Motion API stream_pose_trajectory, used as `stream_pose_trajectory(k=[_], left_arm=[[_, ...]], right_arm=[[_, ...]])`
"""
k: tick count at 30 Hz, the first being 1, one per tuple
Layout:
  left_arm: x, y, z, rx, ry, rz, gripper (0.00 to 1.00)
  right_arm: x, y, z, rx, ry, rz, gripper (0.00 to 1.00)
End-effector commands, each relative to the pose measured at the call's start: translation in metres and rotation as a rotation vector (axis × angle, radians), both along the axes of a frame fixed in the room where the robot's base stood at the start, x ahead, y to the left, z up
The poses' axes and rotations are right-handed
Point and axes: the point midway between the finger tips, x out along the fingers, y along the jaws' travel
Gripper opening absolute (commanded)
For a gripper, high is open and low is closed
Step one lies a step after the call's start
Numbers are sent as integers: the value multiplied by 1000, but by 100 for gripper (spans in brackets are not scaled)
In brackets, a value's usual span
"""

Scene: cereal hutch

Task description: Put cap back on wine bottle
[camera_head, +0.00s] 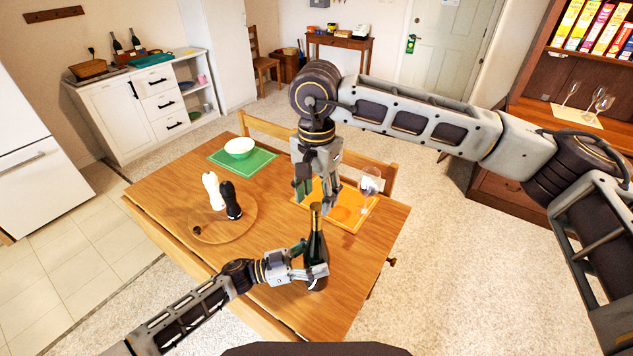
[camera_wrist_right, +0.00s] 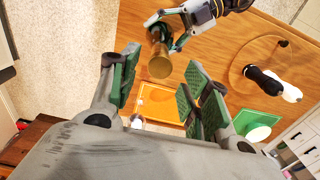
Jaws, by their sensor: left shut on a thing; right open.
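The dark wine bottle (camera_head: 316,262) stands upright at the table's front right, with a gold-coloured neck (camera_head: 316,214). My left gripper (camera_head: 308,272) is shut around its body. My right gripper (camera_head: 316,196) is open and empty, just above the bottle top. In the right wrist view, the gold bottle top (camera_wrist_right: 160,66) shows beyond the open fingers (camera_wrist_right: 165,84), with my left gripper (camera_wrist_right: 182,28) beside it. I cannot tell whether the gold top is a cap or neck foil. A small dark piece (camera_head: 197,230) lies on the round wooden board; it may be the cap.
The round board (camera_head: 240,236) holds a white mill (camera_head: 213,191) and a black mill (camera_head: 231,201). A white bowl (camera_head: 239,148) sits on a green mat.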

Motion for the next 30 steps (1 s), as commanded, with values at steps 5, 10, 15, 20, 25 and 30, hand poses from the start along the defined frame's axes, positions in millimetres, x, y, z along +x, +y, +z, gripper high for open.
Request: stream_pose_trajectory(k=[5, 10, 15, 20, 25, 30], left_arm=[[0, 0, 0, 0, 0, 0, 0], [0, 0, 0, 0, 0, 0, 0], [0, 0, 0, 0, 0, 1, 0], [0, 0, 0, 0, 0, 1, 0], [0, 0, 0, 0, 0, 0, 0], [0, 0, 0, 0, 0, 0, 0]], right_arm=[[0, 0, -17, 0, 1, 0, 47], [0, 0, -26, 0, 0, 0, 47], [0, 0, -28, 0, 0, 0, 47], [0, 0, -28, 0, 0, 0, 47], [0, 0, -28, 0, 0, 0, 28], [0, 0, -28, 1, -1, 0, 6]])
